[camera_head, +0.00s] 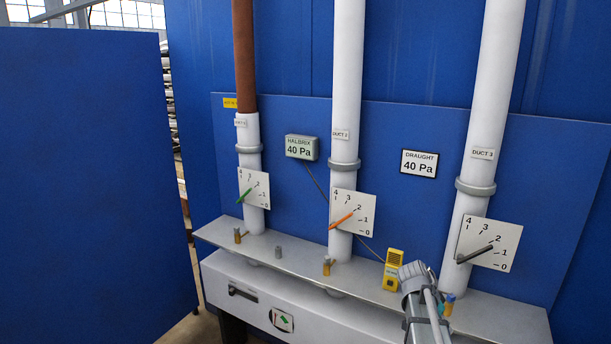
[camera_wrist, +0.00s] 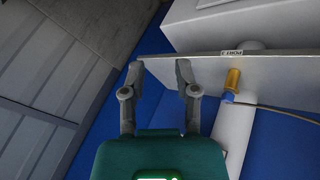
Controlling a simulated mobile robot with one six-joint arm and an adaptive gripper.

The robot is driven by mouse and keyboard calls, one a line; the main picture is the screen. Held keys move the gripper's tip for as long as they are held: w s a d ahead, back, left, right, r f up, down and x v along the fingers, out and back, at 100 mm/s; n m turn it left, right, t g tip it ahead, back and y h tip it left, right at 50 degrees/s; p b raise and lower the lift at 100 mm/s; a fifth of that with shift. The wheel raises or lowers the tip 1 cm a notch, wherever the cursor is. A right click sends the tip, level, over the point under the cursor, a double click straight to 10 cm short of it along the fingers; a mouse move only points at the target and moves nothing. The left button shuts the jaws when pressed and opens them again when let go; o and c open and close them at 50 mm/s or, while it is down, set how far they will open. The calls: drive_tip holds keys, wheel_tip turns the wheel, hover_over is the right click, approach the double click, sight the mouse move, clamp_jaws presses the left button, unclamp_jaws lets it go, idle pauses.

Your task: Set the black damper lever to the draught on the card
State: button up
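The black damper lever (camera_head: 476,254) sits on the white dial plate (camera_head: 511,231) of duct 3 (camera_head: 479,173), at the right in the head view. Its tip points between 1 and 2, nearer the 2. A black-framed card (camera_head: 419,164) on the blue panel reads "DRAUGHT 40 Pa". A grey meter (camera_head: 302,147) labelled "HALBRIX" reads 40 Pa. My gripper (camera_wrist: 160,72) is open and empty in the wrist view, close to the shelf edge. My arm shows left of and below the black lever in the head view; the fingertips cannot be made out there. The lever is not seen in the wrist view.
A green lever (camera_head: 244,196) and an orange lever (camera_head: 341,221) sit on the other ducts' dials. A yellow device (camera_head: 393,269) stands on the grey shelf (camera_head: 330,280) near my arm. A brass port fitting (camera_wrist: 233,79) with a thin hose is right of my gripper in the wrist view.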

drive_tip(key=s+a+f+n+y+b, duration=0.2)
drive_tip(key=s+a+f+n+b, duration=0.1)
drive_tip(key=a, duration=0.4)
drive_tip(key=s+a+f+n+t+y+b, duration=0.1)
drive_tip(key=s+a+f+n+y+b, duration=0.1)
drive_tip(key=s+a+f+n+b, duration=0.2)
drive_tip(key=s+a+f+n+t+y+b, duration=0.1)
drive_tip(key=s+a+f+n+y+b, duration=0.1)
drive_tip(key=a+f, duration=0.6)
drive_tip(key=s+a+n+b, duration=0.1)
drive_tip(key=a+n+b, duration=0.1)
drive_tip(key=shift+s+a+n, duration=0.2)
drive_tip(key=shift+s+n, duration=0.1)
drive_tip(key=shift+s, duration=0.1)
drive_tip(key=shift+f, duration=0.1)
idle(1.0)
